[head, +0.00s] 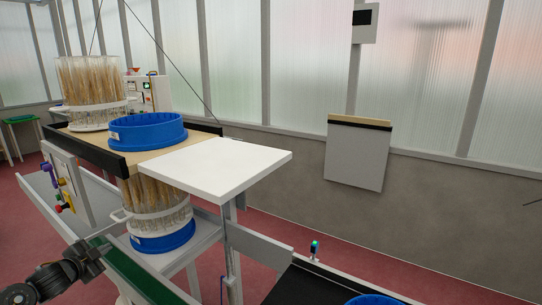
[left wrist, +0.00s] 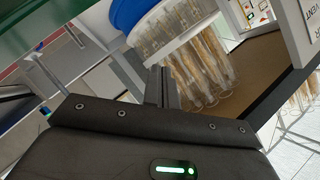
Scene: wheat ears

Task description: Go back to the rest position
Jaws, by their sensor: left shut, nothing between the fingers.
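My left gripper (head: 108,243) is at the lower left of the head view, beside the lower holder. In the left wrist view its fingers (left wrist: 161,88) are together with nothing between them. A clear round holder of wheat ears (head: 160,203) stands on a blue base (head: 163,238) under the wooden shelf; its wheat also shows behind the fingers in the left wrist view (left wrist: 200,72). I cannot tell whether the gripper touches it. A second wheat holder (head: 93,88) stands on the shelf, left of a blue round tray (head: 147,130). My right gripper is not in view.
A white flat panel (head: 216,165) juts right from the wooden shelf (head: 86,144). A green belt (head: 138,277) runs below, near my left arm. A dark surface (head: 305,286) with part of a blue round thing (head: 374,299) lies at the bottom right. Red floor is open at right.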

